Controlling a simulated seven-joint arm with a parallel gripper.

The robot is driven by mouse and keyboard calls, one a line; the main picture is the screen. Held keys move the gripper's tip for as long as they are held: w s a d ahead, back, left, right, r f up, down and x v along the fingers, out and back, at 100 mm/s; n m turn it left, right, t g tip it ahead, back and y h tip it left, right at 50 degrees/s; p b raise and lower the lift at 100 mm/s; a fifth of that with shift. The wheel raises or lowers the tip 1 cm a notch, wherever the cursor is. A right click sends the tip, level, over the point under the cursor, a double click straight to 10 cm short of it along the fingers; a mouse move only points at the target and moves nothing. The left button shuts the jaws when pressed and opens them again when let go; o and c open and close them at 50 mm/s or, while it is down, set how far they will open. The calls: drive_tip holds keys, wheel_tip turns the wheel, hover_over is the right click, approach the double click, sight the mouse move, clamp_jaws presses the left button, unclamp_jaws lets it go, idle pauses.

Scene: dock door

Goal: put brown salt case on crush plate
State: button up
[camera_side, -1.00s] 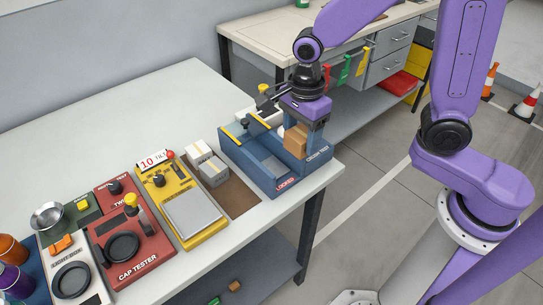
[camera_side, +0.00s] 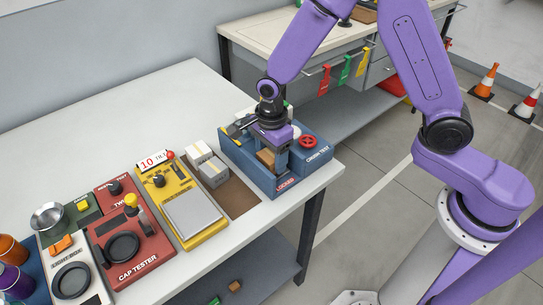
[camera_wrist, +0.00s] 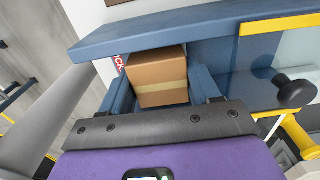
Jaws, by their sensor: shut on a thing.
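The brown salt case (camera_wrist: 158,75) is a small brown box with a pale tape band. It also shows in the side view (camera_side: 265,158), partly behind a finger. My gripper (camera_side: 270,157) is shut on it, with a blue finger on either side in the wrist view (camera_wrist: 163,88). The case is inside or just above the left bay of the blue crush tester (camera_side: 312,160). The crush plate is largely hidden by my gripper and the case, and I cannot tell whether the case touches it.
A red knob (camera_side: 308,141) sits on the tester's right part. A brown mat with grey-white boxes (camera_side: 213,173), a yellow scale (camera_side: 192,213) and a red cap tester (camera_side: 130,240) stand to the left. A black knob (camera_wrist: 294,92) is close on the right in the wrist view.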

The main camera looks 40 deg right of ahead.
sight(272, 154)
drive_tip(key=shift+f, duration=0.25)
drive_tip(key=shift+f, duration=0.1)
drive_tip(key=o, duration=1.2)
wheel_tip(272, 154, up, 12)
drive_tip(key=s+d+r+n, duration=0.1)
drive_tip(key=s+d+n, duration=0.5)
drive_tip(key=s+n, duration=0.6)
drive_tip(key=s+d+r+n, duration=0.1)
drive_tip(key=s+d+n, duration=0.5)
drive_tip(key=s+n, duration=0.7)
drive_tip(key=shift+d+r+n, duration=0.2)
drive_tip(key=shift+r+n, duration=0.2)
drive_tip(key=shift+n, duration=2.4)
